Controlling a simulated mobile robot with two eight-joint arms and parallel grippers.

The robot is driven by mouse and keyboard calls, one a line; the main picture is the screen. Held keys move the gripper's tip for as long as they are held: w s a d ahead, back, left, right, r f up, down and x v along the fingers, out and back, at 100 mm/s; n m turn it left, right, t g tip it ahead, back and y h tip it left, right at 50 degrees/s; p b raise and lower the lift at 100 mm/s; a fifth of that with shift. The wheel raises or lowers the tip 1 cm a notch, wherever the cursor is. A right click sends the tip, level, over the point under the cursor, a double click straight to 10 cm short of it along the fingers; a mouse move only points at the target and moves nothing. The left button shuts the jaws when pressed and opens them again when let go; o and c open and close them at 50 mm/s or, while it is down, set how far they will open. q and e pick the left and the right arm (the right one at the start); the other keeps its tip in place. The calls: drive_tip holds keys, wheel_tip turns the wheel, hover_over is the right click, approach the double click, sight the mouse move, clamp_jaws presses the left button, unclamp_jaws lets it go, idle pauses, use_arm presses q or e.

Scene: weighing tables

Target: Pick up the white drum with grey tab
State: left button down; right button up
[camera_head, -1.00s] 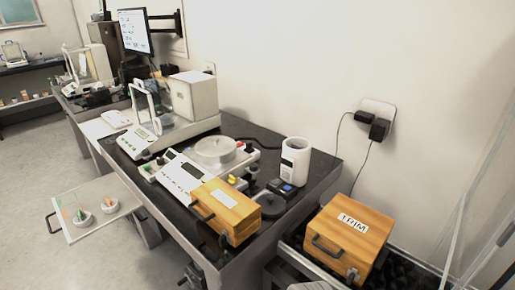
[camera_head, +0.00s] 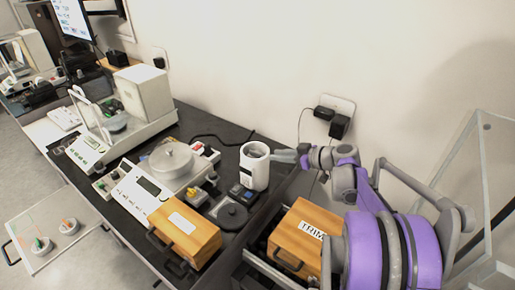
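The white drum (camera_head: 255,172) stands upright on the dark table near its right end, by the wall. Its top looks open, with a greyish inside, and a small grey patch shows low on its front side. My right gripper (camera_head: 276,156) comes in from the right, with its grey fingers level with the drum's upper part and pointing left at it. The fingertips are at or very near the drum's right side; I cannot tell whether they touch. The fingers overlap in this view, so their opening is unclear. My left gripper is out of view.
A black disc (camera_head: 232,217) and a small dark blue-buttoned device (camera_head: 240,193) sit in front of the drum. A wooden box (camera_head: 184,236) and a balance (camera_head: 170,160) stand to the left. A wooden TRIM box (camera_head: 298,238) is below my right arm. Wall plugs (camera_head: 339,126) hang behind.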

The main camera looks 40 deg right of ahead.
sight(253, 151)
drive_tip(key=x, duration=1.1)
drive_tip(key=shift+w+d+r, duration=0.15)
drive_tip(key=shift+d+r, duration=0.1)
drive_tip(key=shift+r, duration=0.05)
clamp_jaws()
